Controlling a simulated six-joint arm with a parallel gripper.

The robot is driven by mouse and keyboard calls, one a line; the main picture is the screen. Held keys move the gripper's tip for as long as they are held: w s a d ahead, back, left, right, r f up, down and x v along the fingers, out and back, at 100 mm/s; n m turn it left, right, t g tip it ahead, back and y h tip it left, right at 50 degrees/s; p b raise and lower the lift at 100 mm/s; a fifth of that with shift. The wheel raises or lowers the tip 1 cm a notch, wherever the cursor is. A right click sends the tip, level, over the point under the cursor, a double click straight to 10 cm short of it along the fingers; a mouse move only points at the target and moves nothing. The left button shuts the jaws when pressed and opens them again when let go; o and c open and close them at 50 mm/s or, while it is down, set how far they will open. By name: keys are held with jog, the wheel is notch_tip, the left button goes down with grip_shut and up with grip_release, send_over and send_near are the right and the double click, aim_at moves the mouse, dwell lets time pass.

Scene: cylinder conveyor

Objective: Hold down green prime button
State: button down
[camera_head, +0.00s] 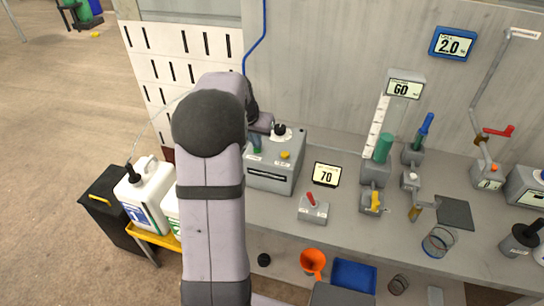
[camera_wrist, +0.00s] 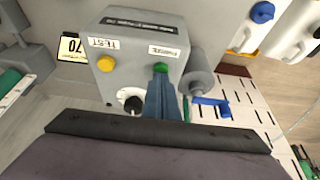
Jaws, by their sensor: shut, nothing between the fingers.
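The green prime button (camera_wrist: 160,67) sits on the grey control box (camera_wrist: 140,38), beside the label reading PRIME, in the wrist view. My gripper (camera_wrist: 161,80) is shut and empty, with its blue-grey fingertips right at the button's edge. The fingers cover part of the button, and I cannot tell whether they press it or stop just short. In the head view the box (camera_head: 268,178) stands on the bench, and my gripper (camera_head: 256,148) reaches down to its left side. The button itself is not clear there.
A yellow test button (camera_wrist: 106,64) and a black knob (camera_wrist: 133,104) share the box with the green button. A display reading 70 (camera_head: 326,174) and a red-handled lever (camera_head: 312,203) stand to the right. White jugs (camera_head: 144,193) stand to the lower left.

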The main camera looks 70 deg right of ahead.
notch_tip(320, 180, up, 7)
jog(key=p, duration=0.5)
dwell(0.3)
jog(key=shift+f, duration=0.1)
dwell(0.4)
jog(key=s+a+f+n+y, duration=0.1)
jog(key=a+f+n+y, duration=0.1)
jog(key=a+f, duration=0.5)
jog(key=a+f+n+y, duration=0.2)
jog(key=a+f+n, duration=0.1)
jog(key=a, duration=0.8)
jog(key=w+a+r+n, duration=0.1)
jog(key=w+a+n, duration=0.2)
jog(key=a, duration=0.8)
jog(key=w+a+r+n, duration=0.1)
jog(key=w+a+n, duration=0.2)
jog(key=a, duration=0.8)
jog(key=w+a+r+n, duration=0.1)
jog(key=w+a+n, duration=0.2)
jog(key=a+n, duration=0.4)
jog(key=a, duration=0.5)
jog(key=shift+w+y, duration=0.25)
jog(key=shift+y, duration=0.05)
